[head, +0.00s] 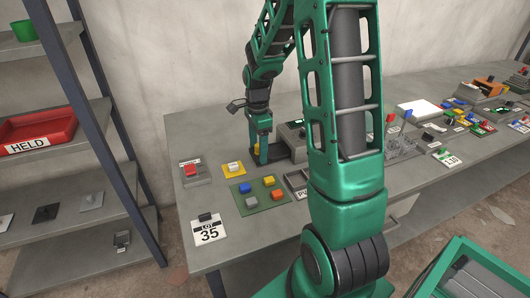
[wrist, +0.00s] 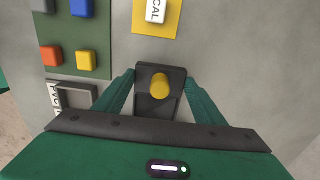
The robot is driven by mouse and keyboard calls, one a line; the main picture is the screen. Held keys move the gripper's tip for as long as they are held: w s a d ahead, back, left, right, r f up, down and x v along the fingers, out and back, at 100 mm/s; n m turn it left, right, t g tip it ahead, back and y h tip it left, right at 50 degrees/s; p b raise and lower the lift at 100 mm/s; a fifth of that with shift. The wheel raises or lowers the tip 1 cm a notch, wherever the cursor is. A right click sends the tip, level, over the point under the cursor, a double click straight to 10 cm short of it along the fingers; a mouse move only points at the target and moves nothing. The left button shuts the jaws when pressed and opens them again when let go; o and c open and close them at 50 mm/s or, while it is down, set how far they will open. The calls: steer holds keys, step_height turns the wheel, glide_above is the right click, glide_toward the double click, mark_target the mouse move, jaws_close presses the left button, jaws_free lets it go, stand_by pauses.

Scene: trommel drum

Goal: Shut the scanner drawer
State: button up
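The scanner (head: 291,137) is a grey box with a small green display, standing on the bench and partly hidden behind my arm in the head view. Its dark drawer (head: 272,156) sticks out to the left of the box, pulled open. In the wrist view the drawer (wrist: 154,112) carries a round yellow knob (wrist: 159,84) near its outer end. My gripper (head: 259,155) points down at the drawer. In the wrist view its green fingers (wrist: 160,77) are apart, one on each side of the drawer end, with visible gaps beside the knob. The drawer's inner end is hidden by my gripper body.
A yellow CAL pad (head: 234,169), a green board (head: 259,193) with several coloured blocks and a LOT 35 card (head: 208,231) lie nearby on the bench (head: 265,236). A shelf with a red HELD tray (head: 37,131) stands left.

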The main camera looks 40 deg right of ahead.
mark_target(278, 151)
steer(key=shift+w+d+r, duration=0.15)
steer(key=shift+w, duration=0.15)
stand_by(0.4)
steer(key=shift+o, duration=0.3)
steer(key=shift+s+d, duration=0.1)
steer(key=shift+d, duration=0.25)
steer(key=shift+s+d, duration=0.3)
steer(key=shift+d, duration=0.8)
steer(key=shift+s+d, duration=0.3)
steer(key=shift+d, duration=0.85)
steer(key=shift+s+d, duration=0.3)
steer(key=shift+d, duration=0.9)
steer(key=o, duration=0.5)
steer(key=shift+s, duration=0.1)
steer(key=shift+s, duration=0.15)
